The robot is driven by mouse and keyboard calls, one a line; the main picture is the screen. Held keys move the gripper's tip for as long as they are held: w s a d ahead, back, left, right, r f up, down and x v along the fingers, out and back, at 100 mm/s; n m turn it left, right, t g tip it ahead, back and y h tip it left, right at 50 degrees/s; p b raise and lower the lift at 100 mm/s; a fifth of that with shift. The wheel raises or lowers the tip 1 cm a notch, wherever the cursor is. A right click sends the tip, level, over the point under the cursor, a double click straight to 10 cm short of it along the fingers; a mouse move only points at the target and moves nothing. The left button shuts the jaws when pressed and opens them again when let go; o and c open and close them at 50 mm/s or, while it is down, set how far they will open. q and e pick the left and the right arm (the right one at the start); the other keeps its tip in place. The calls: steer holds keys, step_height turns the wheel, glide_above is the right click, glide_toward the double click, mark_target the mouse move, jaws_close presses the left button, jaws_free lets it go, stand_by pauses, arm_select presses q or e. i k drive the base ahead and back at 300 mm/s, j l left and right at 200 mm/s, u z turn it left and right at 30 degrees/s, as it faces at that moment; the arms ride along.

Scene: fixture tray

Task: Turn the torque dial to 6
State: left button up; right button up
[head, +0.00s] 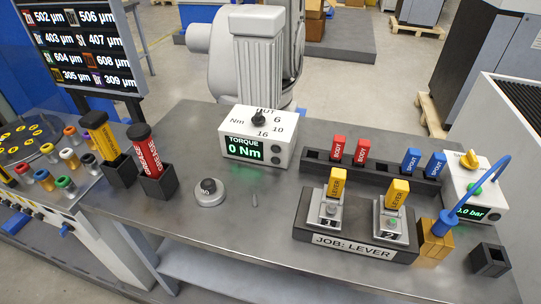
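The torque box (285,146) is white and stands toward the back middle of the metal table. Its black dial (259,119) sits on the sloped top, with the marks OUT, 6, 10 and 16 around it and "Nm" at its left. The mark 6 is to the right of the dial. The green display (245,149) on the front reads "TORQUE 0 Nm". The dial's pointer is too small to read clearly. Neither of my grippers is in view, and nothing touches the dial.
A round grey button unit (209,192) stands in front of the box. A black rack (392,174) and the JOB: LEVER fixture (350,243) are at right. The table's front middle is mostly clear.

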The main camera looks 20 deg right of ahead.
mark_target(258, 119)
steer(key=j, duration=0.55)
steer(key=k+j+z, duration=0.15)
steer(key=j, duration=0.35)
steer(key=k+j, duration=0.1)
steer(key=j, duration=0.45)
steer(key=i+z, duration=0.05)
